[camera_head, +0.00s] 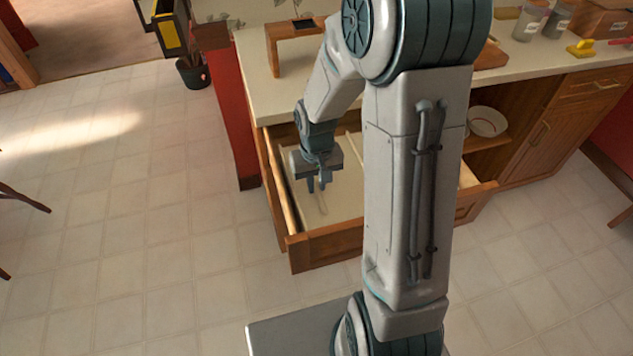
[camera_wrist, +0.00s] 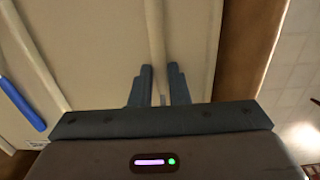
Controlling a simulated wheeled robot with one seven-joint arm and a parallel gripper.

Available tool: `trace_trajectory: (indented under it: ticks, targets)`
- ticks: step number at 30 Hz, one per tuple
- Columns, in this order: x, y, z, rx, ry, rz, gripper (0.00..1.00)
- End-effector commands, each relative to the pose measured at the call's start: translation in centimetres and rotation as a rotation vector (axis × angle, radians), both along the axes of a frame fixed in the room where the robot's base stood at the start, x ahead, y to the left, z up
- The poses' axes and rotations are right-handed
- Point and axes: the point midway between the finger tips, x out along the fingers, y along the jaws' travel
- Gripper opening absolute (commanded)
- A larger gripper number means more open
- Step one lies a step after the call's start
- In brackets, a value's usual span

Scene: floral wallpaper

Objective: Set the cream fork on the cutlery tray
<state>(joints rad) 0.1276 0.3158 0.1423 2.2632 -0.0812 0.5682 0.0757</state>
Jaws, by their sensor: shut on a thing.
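My gripper (camera_head: 317,187) is low inside an open drawer, pointing down. In the wrist view its two blue-grey fingers (camera_wrist: 158,88) are closed around a long, thin cream piece (camera_wrist: 154,35), which looks like the fork's handle. Its far end runs out of the top of that view, so I cannot see the tines. The pale, divided inside of the drawer (camera_wrist: 95,50) looks like the cutlery tray. I cannot tell whether the fork touches its floor.
A blue-handled utensil (camera_wrist: 22,104) lies to the left in the wrist view. The wooden drawer front (camera_head: 330,246) and side walls surround my gripper. The counter (camera_head: 255,75) is above and behind, with a wooden stand (camera_head: 292,32) on it. My arm hides part of the drawer.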

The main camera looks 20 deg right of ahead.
Motion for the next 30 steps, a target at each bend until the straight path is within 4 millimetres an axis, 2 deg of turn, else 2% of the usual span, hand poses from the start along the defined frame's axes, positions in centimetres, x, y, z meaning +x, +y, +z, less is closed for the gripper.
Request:
trace_trajectory:
  ticks: [10, 11, 12, 13, 23, 26, 30]
  targets:
    - [0.0, -0.1, -0.5, 0.000, -0.002, -0.001, 0.00]
    - [0.0, -0.1, -0.4, 0.000, -0.002, -0.001, 0.21]
    - [0.0, -0.1, -0.3, 0.000, -0.002, -0.001, 0.32]
    - [0.0, -0.1, -0.3, 0.000, -0.002, -0.001, 0.37]
    - [0.0, -0.1, 0.0, 0.000, -0.002, -0.001, 0.37]
    - [0.1, -0.1, 0.9, -0.001, -0.004, -0.001, 0.37]
    - [0.1, -0.1, 3.6, -0.001, -0.008, 0.000, 0.37]
